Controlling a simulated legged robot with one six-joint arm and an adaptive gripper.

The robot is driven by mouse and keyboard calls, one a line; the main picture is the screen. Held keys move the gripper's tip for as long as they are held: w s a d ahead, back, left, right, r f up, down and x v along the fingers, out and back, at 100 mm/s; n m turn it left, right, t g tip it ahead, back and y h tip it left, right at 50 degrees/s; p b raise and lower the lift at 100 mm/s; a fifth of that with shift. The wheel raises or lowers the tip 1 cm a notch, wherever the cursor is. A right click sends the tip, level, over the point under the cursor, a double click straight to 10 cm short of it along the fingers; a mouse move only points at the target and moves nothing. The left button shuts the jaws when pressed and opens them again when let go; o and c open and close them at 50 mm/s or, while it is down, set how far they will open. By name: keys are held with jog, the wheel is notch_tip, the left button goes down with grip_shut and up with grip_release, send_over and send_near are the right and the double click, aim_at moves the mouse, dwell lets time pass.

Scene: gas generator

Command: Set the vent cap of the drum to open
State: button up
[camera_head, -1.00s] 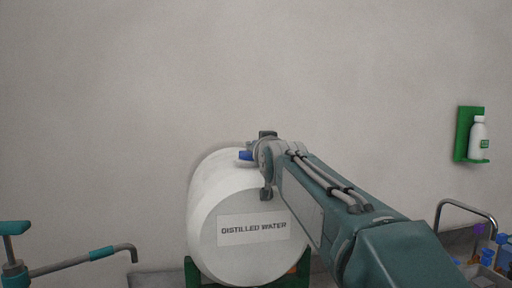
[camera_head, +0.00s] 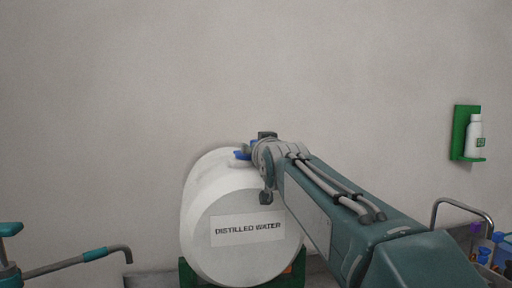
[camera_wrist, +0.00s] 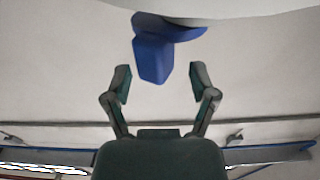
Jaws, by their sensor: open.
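The drum (camera_head: 205,190) is white, lies on its side and bears a "DISTILLED WATER" label (camera_head: 248,228). A blue vent cap (camera_head: 242,155) sits on top of it, partly hidden by my arm. In the wrist view the blue cap (camera_wrist: 153,58) hangs from the top of the picture, with its lower end just ahead of and between my fingertips. My gripper (camera_wrist: 160,82) is open, a finger on each side of the cap's line, and I see no contact. In the head view the fingers are hidden behind my wrist.
A green stand (camera_head: 188,275) holds the drum. A teal-handled pipe (camera_head: 70,262) is at lower left. A white bottle (camera_head: 474,137) sits in a green wall holder at right. A metal rail (camera_head: 462,203) and blue-capped bottles (camera_head: 497,240) are at lower right. The wall above is clear.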

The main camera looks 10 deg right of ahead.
jog(key=s, duration=0.9)
jog(key=shift+s, duration=0.35)
jog(key=shift+f, duration=0.1)
